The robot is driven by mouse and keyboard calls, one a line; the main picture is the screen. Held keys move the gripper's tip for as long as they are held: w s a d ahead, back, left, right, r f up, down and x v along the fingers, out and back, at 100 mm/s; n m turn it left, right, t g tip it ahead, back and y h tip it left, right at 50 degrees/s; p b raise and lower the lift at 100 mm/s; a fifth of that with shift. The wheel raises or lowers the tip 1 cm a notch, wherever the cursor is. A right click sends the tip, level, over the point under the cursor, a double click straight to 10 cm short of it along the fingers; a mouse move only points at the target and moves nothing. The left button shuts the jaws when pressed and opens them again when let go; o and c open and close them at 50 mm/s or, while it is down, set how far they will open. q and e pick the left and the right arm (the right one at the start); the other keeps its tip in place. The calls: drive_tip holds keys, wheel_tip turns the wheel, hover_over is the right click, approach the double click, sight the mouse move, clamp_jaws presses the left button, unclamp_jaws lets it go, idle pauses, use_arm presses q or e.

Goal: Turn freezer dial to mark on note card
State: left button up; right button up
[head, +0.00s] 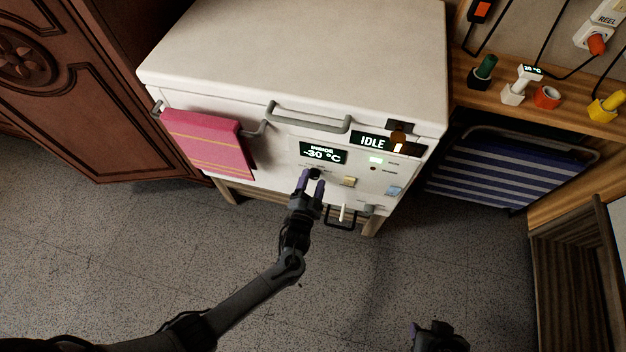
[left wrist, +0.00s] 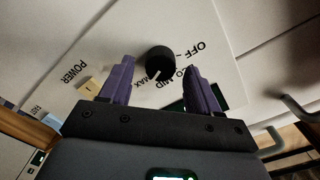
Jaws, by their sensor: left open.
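The round black freezer dial (head: 315,173) is on the front panel of the white chest freezer (head: 290,45). My left gripper (head: 312,184) is open just in front of the dial. Its purple fingers (left wrist: 160,78) stand apart on either side of the dial in the left wrist view, with visible gaps. My right gripper (head: 440,336) is dark at the bottom edge, its fingers unclear. I cannot clearly make out a note card.
The freezer display (head: 323,153) reads -30 °C, and another display (head: 372,141) reads IDLE. A beige POWER switch (head: 348,181) is beside the dial. A pink towel (head: 207,143) hangs at left. A wooden shelf (head: 513,112) stands at right. The floor in front is clear.

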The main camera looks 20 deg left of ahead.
use_arm(q)
drive_tip(key=s+d+p, duration=0.1)
drive_tip(key=s+p, duration=0.2)
drive_tip(key=s, duration=0.7)
drive_tip(key=shift+d, duration=0.15)
drive_tip(key=shift+s, duration=0.1)
